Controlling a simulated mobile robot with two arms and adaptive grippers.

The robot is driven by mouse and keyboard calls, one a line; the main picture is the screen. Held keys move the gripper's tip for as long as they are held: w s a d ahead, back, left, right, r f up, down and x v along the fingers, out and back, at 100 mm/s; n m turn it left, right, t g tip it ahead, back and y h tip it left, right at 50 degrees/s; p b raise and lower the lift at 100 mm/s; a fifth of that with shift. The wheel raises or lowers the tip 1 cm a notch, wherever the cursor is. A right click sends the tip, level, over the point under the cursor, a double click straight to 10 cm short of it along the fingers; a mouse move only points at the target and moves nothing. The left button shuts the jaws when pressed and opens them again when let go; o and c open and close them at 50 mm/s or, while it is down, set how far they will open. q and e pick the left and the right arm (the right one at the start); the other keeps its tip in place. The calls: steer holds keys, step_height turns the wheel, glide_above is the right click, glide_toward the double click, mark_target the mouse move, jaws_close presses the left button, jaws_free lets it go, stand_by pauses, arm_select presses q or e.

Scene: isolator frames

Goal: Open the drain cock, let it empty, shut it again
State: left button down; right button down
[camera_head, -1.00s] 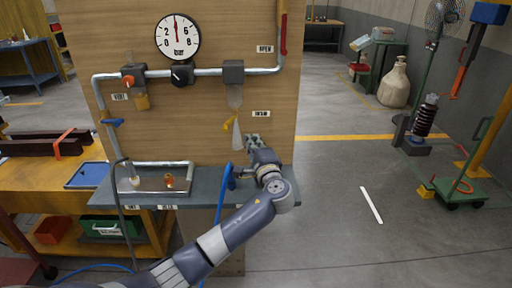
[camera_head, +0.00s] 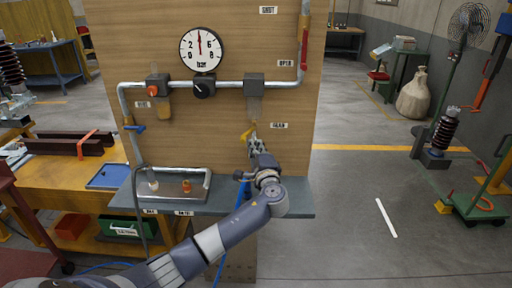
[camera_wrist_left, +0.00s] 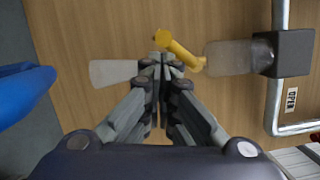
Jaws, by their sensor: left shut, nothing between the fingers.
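The yellow drain cock (camera_head: 246,133) sits under the clear bowl (camera_head: 254,106) on the right of the board, beside the drain label (camera_head: 279,125). Its yellow lever (camera_wrist_left: 178,50) lies tilted in the left wrist view, by the lower end of the cloudy bowl (camera_wrist_left: 228,57). A pale translucent cone (camera_wrist_left: 113,73) lies below the cock; I cannot tell whether it is a nozzle or a jet. My left gripper (camera_head: 253,142) is shut and empty. Its fingertips (camera_wrist_left: 163,62) are right at the lever's end; contact is unclear. My right gripper is out of view.
The gauge (camera_head: 202,49) has its needle straight up. A pipe (camera_head: 225,85) crosses the board, with another bowl and a blue lever (camera_head: 134,128) at left. A red-handled valve (camera_head: 304,39) is at upper right.

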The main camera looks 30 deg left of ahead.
mark_target(244, 142)
arm_select(q)
steer(key=shift+a+m, duration=0.1)
steer(key=shift+m, duration=0.3)
steer(key=shift+s+a+m, duration=0.1)
steer(key=shift+a+m, duration=0.05)
steer(key=shift+m, duration=0.15)
steer(key=shift+s+a+m, duration=0.1)
steer(key=shift+m, duration=0.3)
steer(key=shift+s+a+r+m+t+p, duration=0.2)
steer(key=shift+a+m+t+p, duration=0.25)
steer(key=shift+m, duration=0.95)
steer(key=shift+s+a+r+m+t+p, duration=0.15)
steer(key=shift+s+a+m+t+p, duration=0.2)
steer(key=shift+m, duration=1.05)
steer(key=shift+s+a+r+m+t+p, duration=0.15)
steer(key=shift+a+m+t+p, duration=0.3)
steer(key=shift+m, duration=0.95)
